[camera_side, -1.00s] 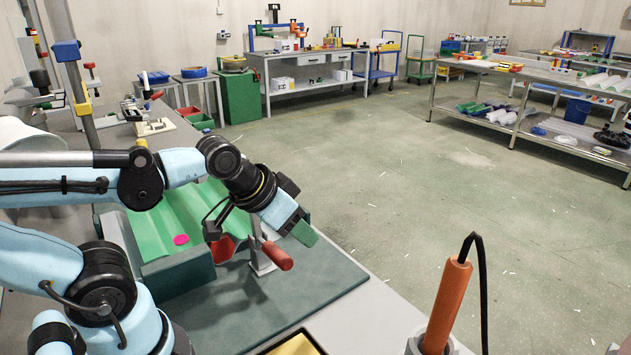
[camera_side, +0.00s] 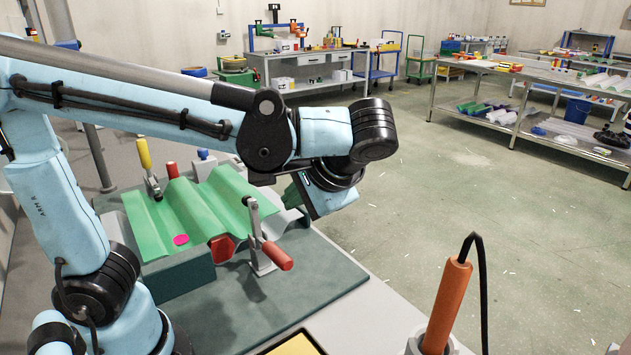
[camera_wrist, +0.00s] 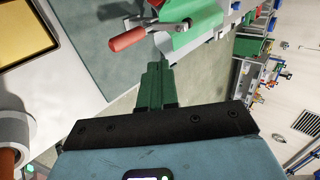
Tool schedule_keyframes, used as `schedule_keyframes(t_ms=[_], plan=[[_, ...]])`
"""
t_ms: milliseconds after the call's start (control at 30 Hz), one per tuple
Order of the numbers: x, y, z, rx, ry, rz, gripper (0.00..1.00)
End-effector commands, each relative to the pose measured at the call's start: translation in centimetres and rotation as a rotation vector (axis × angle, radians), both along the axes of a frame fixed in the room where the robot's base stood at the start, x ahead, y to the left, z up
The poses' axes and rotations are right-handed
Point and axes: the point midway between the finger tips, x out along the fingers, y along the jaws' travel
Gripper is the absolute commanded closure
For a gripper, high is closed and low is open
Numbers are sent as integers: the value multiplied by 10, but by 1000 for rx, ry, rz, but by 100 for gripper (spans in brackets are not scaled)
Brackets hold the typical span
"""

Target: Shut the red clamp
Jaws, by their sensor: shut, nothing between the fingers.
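The red clamp's handle (camera_side: 277,256) stands at the front right of the green corrugated sheet (camera_side: 225,192). Its metal bar (camera_side: 252,218) stands up and its red handle points out to the lower right, away from the sheet. In the wrist view the red handle (camera_wrist: 128,38) lies to the upper left of my fingertips, with a gap between. My gripper (camera_wrist: 157,68) has its green fingers together with nothing between them. In the side view it is behind and right of the clamp, partly hidden by my arm.
A yellow-handled clamp (camera_side: 145,153), another red handle (camera_side: 172,169) and a blue one (camera_side: 203,155) stand behind the sheet. A grey block (camera_side: 183,277) fronts it. An orange tool (camera_side: 446,305) stands upright at the front right. The mat's right part is clear.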

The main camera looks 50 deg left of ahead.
Motion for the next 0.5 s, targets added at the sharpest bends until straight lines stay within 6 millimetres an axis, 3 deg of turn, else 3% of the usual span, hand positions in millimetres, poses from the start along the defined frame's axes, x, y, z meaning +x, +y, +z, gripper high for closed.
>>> schedule_keyframes(t_ms=[500], plan=[[0,60,-61,-1,1,5,100]])
